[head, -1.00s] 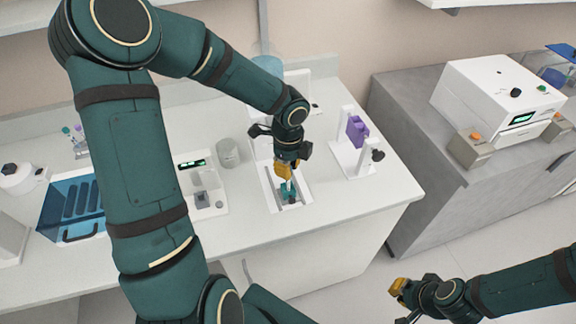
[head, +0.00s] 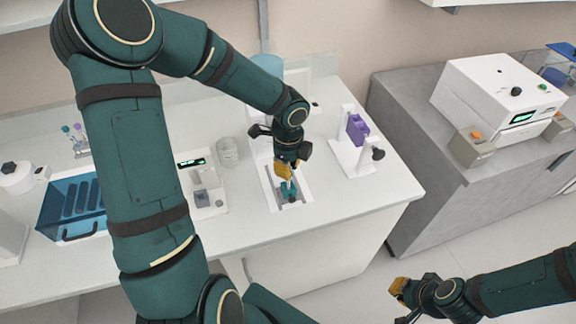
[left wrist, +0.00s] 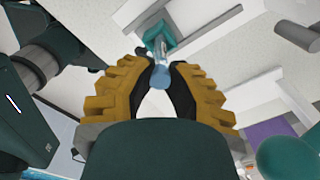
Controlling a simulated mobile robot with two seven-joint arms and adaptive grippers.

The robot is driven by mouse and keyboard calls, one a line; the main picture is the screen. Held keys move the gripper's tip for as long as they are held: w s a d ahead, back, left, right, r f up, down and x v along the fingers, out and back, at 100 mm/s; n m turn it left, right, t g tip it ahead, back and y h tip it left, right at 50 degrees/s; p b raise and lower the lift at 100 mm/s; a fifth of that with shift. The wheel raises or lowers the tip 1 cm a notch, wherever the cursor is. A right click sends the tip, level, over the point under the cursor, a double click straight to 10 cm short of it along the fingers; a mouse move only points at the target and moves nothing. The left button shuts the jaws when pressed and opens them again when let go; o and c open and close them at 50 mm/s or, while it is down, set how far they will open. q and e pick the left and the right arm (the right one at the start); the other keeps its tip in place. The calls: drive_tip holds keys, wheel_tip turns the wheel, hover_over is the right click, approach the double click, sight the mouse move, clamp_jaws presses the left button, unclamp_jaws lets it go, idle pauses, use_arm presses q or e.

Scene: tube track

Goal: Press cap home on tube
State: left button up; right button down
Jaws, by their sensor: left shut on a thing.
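My left gripper (head: 284,174) is low over a white-framed station (head: 272,199) on the bench. In the left wrist view its yellow, black-lined fingers (left wrist: 158,88) are closed around a pale blue cap (left wrist: 160,77). A clear tube (left wrist: 160,52) stands in line just beyond the cap, in a teal holder (left wrist: 156,35). The holder also shows in the head view (head: 289,189), just under the fingertips. I cannot tell how far the cap sits on the tube. My right gripper (head: 397,291) is away from the bench, at the lower right; its jaw gap is unclear.
Left of the station are a clear beaker (head: 228,152), a small device with a display (head: 205,190) and a blue rack box (head: 73,208). To the right is a white stand with a purple block (head: 357,128). The front right bench top is clear.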

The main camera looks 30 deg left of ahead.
use_arm(q)
drive_tip(key=shift+f, duration=0.1)
drive_tip(key=o, duration=0.8)
